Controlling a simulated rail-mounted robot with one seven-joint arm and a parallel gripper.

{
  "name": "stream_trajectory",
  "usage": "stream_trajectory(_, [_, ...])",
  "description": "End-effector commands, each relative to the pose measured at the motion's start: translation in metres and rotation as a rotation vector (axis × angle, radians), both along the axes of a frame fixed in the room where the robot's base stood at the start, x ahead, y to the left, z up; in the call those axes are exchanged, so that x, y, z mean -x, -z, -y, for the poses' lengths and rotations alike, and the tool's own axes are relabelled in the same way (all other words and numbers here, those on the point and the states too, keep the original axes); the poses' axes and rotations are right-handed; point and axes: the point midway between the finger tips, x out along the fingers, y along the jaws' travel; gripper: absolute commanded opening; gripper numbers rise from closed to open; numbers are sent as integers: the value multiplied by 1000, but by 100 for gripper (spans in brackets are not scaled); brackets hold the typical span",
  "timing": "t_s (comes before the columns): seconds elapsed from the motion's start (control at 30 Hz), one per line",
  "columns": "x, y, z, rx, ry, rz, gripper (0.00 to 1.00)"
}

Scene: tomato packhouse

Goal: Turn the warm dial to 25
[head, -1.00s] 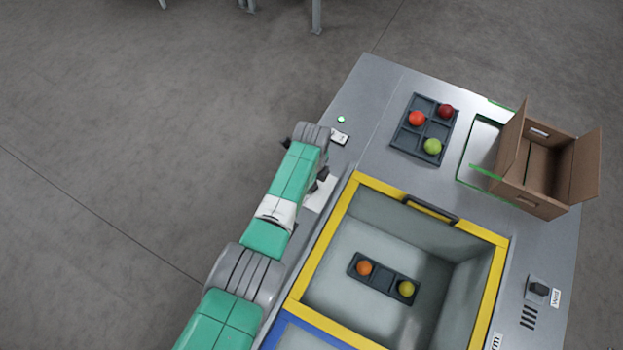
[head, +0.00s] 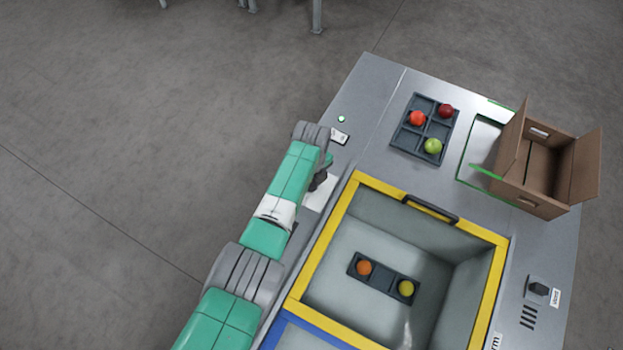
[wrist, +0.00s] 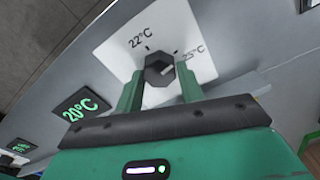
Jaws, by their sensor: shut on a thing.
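The warm dial (wrist: 157,62) is a dark faceted knob on a white plate (wrist: 110,42) in the wrist view. The plate carries a 22°C mark at the upper left of the dial and a 25°C mark at its right. A pale line shows on the knob's face; I cannot tell exactly which mark it points to. My gripper (wrist: 160,73) has its green fingers on either side of the knob, shut on it. A dark display (wrist: 80,105) beside the plate reads 20°C in green. In the head view my arm hides the dial and most of its white plate (head: 322,196).
A yellow-rimmed bin (head: 427,222) holds a small tray with two tomatoes. A dark tray (head: 409,141) with three tomatoes and an open cardboard box (head: 550,170) stand behind it. A green light (head: 341,118) sits near the bench edge.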

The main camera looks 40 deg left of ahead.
Motion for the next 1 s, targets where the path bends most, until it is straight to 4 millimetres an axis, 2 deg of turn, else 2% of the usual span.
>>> stream_trajectory(0.17, [-1, -2, 0, -1, 2, 1, 15])
stream_trajectory(0.2, [-1, -2, 0, -1, 2, 1, 42])
stream_trajectory(0.3, [-1, -2, 0, -1, 1, 1, 60])
stream_trajectory(0.57, [0, -2, 0, -1, 0, 1, 60])
stream_trajectory(0.67, [-1, -17, 0, -1, 0, 2, 60])
stream_trajectory(0.9, [-1, -65, 0, -1, 1, 2, 60])
stream_trajectory(1.0, [-1, -76, 0, -1, 1, 2, 60])
